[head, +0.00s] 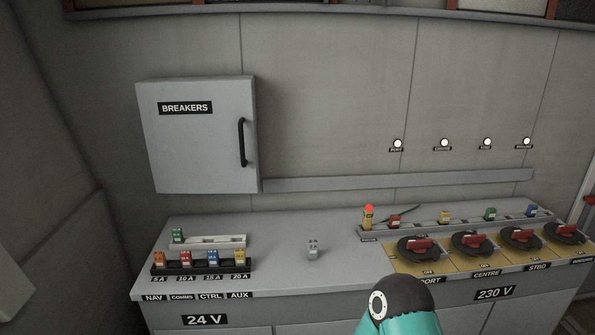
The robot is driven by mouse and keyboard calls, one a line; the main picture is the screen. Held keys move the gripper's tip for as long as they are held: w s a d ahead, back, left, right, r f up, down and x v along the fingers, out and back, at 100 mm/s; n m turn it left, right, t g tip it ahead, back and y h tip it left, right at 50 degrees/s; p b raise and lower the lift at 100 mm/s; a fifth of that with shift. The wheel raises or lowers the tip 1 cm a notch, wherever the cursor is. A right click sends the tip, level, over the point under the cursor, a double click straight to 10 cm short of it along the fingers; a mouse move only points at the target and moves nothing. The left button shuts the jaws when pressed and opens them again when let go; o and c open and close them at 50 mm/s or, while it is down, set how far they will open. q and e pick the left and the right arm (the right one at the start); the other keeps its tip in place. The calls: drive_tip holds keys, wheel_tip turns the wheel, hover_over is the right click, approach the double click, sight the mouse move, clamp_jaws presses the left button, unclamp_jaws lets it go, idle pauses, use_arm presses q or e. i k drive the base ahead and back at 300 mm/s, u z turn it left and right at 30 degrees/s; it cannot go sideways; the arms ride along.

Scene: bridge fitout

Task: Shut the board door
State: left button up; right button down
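The board door is the pale grey front of the wall box labelled BREAKERS (195,140), at the upper left in the head view. It has a dark vertical handle (242,142) near its right edge. The door front lies against the box and hides the inside. No clear gap shows along its edges, but I cannot tell whether it is fully closed. Neither gripper is in view. A teal and black part of my arm shows at the bottom, right of centre, well away from the door.
Below the box is a grey console top (290,220) with a fuse rack (200,264) at left and a small grey piece (313,249) in the middle. Several red-handled rotary switches (472,242) stand at right. A ledge (400,180) runs along the wall. The space before the door is clear.

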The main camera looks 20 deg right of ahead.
sight(199, 135)
drive_tip(key=z, duration=0.75)
drive_tip(key=i, duration=0.6)
drive_tip(key=u, duration=0.95)
